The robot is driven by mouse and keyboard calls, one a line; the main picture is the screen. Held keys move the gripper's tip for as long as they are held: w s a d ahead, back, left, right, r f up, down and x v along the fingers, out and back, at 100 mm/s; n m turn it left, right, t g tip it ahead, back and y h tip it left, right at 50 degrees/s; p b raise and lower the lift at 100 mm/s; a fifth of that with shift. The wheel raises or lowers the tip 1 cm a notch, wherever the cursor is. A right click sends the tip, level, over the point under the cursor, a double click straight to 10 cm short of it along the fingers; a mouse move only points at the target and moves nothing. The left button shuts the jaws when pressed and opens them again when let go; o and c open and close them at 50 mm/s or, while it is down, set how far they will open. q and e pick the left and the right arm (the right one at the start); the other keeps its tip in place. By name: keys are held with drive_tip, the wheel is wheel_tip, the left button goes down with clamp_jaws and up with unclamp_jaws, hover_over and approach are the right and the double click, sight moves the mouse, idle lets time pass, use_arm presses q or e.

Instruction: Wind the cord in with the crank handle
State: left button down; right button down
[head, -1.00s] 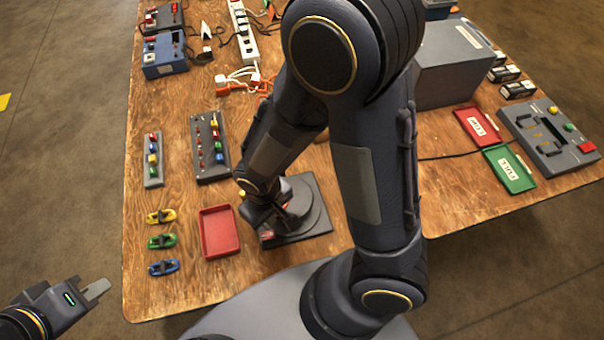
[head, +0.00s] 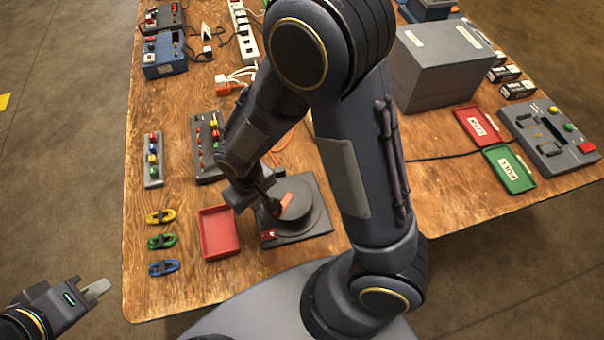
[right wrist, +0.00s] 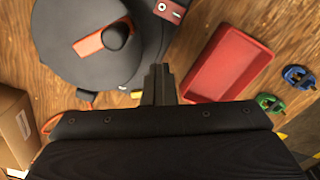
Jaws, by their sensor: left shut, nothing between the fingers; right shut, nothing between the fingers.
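The cord reel is a dark round drum (head: 310,222) on a square grey base, in the middle front of the table. On its top lies an orange crank arm (head: 287,201), partly hidden by my right arm in the head view. The right wrist view shows the drum (right wrist: 70,72), the orange crank arm (right wrist: 88,45) and its black knob (right wrist: 116,36). My right gripper (right wrist: 158,72) is shut and empty, beside the drum's rim and apart from the knob. It also shows in the head view (head: 268,203). My left gripper (head: 98,290) is shut and empty, off the table's front left corner.
A red tray (head: 220,232) stands just left of the reel. Orange cord (head: 283,143) runs behind my right arm. A power strip (head: 245,40) lies at the back, and a large grey box (head: 440,75) at the back right.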

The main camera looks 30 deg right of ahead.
drive_tip(key=shift+w, duration=0.2)
drive_tip(key=shift+w+a, duration=0.25)
drive_tip(key=shift+w, duration=0.35)
drive_tip(key=shift+w+a, duration=0.2)
drive_tip(key=shift+w, duration=0.35)
drive_tip(key=shift+c, duration=2)
unclamp_jaws()
drive_tip(key=shift+r, duration=0.1)
wheel_tip(320, 180, up, 8)
drive_tip(key=p, duration=0.6)
